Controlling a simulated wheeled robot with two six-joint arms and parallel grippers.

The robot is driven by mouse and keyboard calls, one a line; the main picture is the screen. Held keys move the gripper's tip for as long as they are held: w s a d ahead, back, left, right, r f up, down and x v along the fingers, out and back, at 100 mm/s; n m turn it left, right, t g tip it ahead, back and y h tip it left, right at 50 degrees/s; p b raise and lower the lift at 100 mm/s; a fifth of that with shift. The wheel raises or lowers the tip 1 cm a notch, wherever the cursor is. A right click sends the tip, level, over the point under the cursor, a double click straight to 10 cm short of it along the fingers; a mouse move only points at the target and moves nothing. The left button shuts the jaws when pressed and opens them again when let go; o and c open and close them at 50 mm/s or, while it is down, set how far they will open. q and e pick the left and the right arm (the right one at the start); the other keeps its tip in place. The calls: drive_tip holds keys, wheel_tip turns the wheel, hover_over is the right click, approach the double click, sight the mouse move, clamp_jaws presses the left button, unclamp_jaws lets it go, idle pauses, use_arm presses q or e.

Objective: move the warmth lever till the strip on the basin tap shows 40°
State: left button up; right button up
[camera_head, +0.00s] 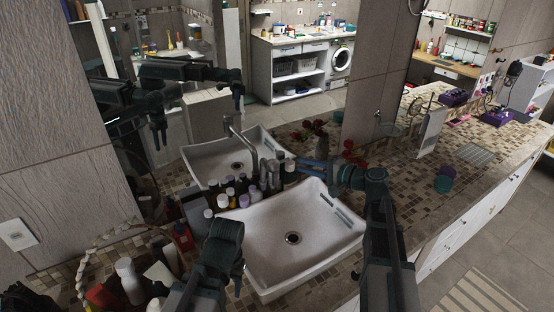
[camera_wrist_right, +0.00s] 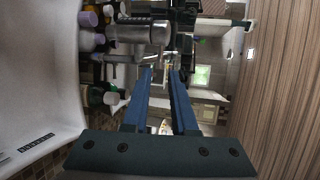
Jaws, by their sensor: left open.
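The chrome basin tap (camera_head: 246,146) rises behind the white basin (camera_head: 270,262), against the mirror. In the right wrist view, a chrome tap body (camera_wrist_right: 140,32) lies ahead and left of the fingertips. I cannot make out the warmth lever for sure, and no strip reading is legible. My right gripper (camera_head: 290,158) reaches over the basin's back right edge, close to the tap. In the right wrist view its two blue fingers (camera_wrist_right: 160,72) are parted with nothing between them. My left gripper (camera_head: 238,282) is open, low over the basin's left side, away from the tap.
Several bottles (camera_head: 242,186) crowd the counter behind and left of the basin. Red flowers (camera_head: 350,150) stand behind my right arm. A round basket (camera_head: 95,292) with toiletries is at lower left. The mosaic counter (camera_head: 450,185) has free room at the right, near a teal-and-purple jar (camera_head: 444,182).

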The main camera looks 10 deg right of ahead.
sight(283, 160)
drive_tip(key=b+x, duration=0.1)
drive_tip(key=x, duration=1)
drive_tip(key=shift+w+f+b, duration=0.1)
drive_tip(key=shift+f+b, duration=0.05)
drive_tip(key=shift+b, duration=0.25)
drive_tip(key=shift+a, duration=0.1)
clamp_jaws()
